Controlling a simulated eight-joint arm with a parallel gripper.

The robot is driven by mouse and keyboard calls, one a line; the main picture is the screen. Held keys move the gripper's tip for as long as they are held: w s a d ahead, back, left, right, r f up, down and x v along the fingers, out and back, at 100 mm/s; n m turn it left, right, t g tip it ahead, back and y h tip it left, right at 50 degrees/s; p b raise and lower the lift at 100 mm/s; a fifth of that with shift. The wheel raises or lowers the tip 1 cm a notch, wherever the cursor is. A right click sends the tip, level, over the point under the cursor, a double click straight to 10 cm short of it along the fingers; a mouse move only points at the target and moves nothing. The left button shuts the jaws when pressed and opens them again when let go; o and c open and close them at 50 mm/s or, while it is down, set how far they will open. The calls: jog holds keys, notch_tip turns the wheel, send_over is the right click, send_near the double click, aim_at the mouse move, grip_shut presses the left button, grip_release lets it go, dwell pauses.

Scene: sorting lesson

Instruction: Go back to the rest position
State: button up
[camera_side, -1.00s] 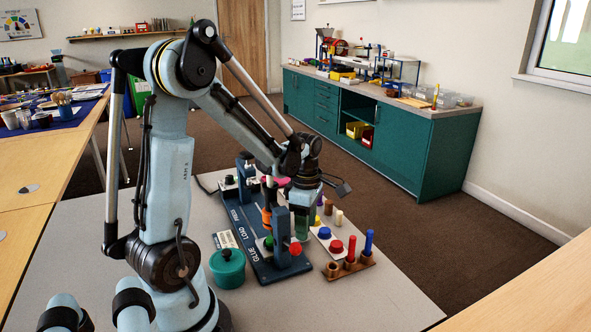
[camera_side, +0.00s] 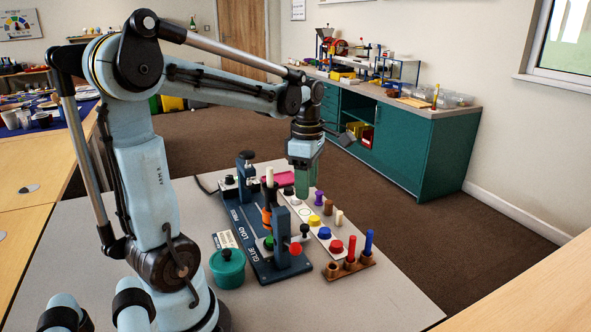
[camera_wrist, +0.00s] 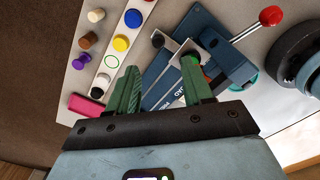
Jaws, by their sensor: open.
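My gripper (camera_side: 302,190) hangs pointing down above the grey table (camera_side: 390,295), over the far part of the workspace. Its green fingers are apart with nothing between them, as the wrist view also shows for my gripper (camera_wrist: 160,85). In the side view it hangs in front of part of the pink block (camera_side: 280,178) and the white strip. The blue fixture (camera_side: 262,262), marked PRESS, LOAD and GLUE, stands left of and nearer than the gripper.
A white strip (camera_side: 340,256) holds coloured knobs. Purple, brown and white pegs stand beside it. A wooden holder (camera_side: 364,262) carries a red and a blue peg. A green pot (camera_side: 227,268) stands left of the fixture. The table's front right is clear.

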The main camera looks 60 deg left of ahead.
jog(key=shift+r, duration=0.5)
jog(key=d+f+m+t, duration=0.1)
jog(key=d+m+t, duration=0.2)
jog(key=d+m, duration=0.5)
jog(key=s+d+f+m+t, duration=0.1)
jog(key=d+m+t, duration=0.3)
jog(key=m, duration=1.5)
jog(key=d, duration=0.4)
